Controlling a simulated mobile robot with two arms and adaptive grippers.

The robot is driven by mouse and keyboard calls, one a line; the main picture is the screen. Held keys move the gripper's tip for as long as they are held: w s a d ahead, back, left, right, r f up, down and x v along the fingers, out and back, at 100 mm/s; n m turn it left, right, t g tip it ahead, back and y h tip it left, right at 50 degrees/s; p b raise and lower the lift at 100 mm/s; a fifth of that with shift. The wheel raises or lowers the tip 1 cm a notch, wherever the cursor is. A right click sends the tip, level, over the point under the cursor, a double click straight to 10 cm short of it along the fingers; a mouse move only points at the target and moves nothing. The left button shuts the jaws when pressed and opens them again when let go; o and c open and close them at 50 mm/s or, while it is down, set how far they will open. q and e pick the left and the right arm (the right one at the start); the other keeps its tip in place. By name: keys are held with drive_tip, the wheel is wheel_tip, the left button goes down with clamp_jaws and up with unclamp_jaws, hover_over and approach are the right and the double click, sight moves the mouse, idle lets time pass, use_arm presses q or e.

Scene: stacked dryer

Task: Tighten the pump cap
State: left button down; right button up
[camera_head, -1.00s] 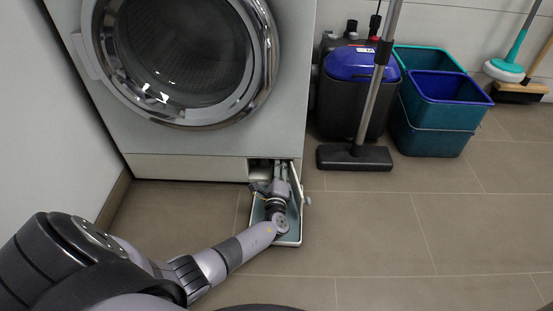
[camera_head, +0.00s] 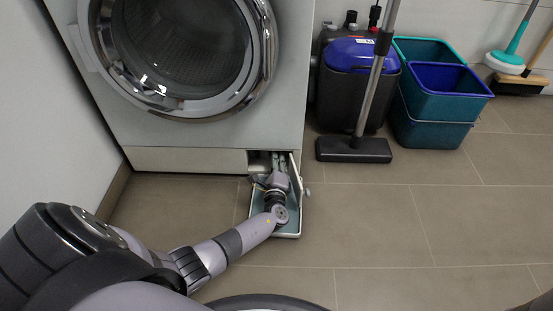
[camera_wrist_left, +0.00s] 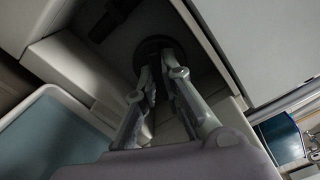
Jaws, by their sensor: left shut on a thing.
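The pump cap (camera_wrist_left: 152,50) is a dark round piece set inside the small opening low on the machine. In the left wrist view the fingers of my left gripper (camera_wrist_left: 160,65) reach into the opening and are shut on the cap. In the head view my left gripper (camera_head: 278,163) enters the same opening at the machine's lower right corner, and the cap is hidden there. My right gripper is not in view.
The washer-dryer front (camera_head: 200,132) rises above the opening. A vacuum head (camera_head: 353,149), a blue-lidded bin (camera_head: 345,100) and stacked buckets (camera_head: 432,122) stand to the right. The tiled floor (camera_head: 380,225) in front is clear. A wall (camera_head: 50,110) is close on the left.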

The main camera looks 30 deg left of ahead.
use_arm(q)
drive_tip(key=shift+m, duration=0.3)
drive_tip(key=m+p, duration=0.1)
drive_tip(key=m, duration=0.4)
drive_tip(key=shift+a, duration=0.1)
drive_tip(key=m+p, duration=0.1)
drive_tip(key=m, duration=0.6)
idle(0.6)
drive_tip(key=c, duration=1.7)
unclamp_jaws()
